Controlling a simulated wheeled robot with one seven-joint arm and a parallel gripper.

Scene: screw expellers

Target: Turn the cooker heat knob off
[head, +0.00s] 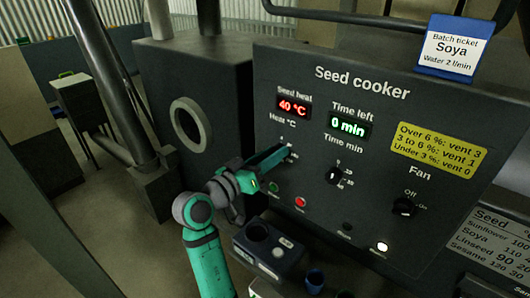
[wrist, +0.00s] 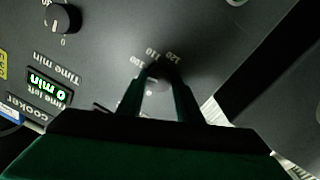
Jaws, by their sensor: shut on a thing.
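The cooker heat knob (wrist: 156,86) sits between the two fingers of my gripper (wrist: 159,74) in the wrist view, with numbers such as 110 and 120 printed around it. The fingers are closed on the knob and hide most of it. In the head view my gripper (head: 286,152) reaches the dial under the "Heat °C" label on the dark Seed cooker panel (head: 300,225). The red seed heat display (head: 293,107) reads 40 °C. The knob's pointer position cannot be made out.
The time knob (head: 334,175) and fan knob (head: 405,207) are to the right, with the "0 min" display (head: 349,125) above. Green (head: 274,187) and red (head: 300,202) buttons sit below my gripper. A dark box (head: 267,248) stands in front of the panel.

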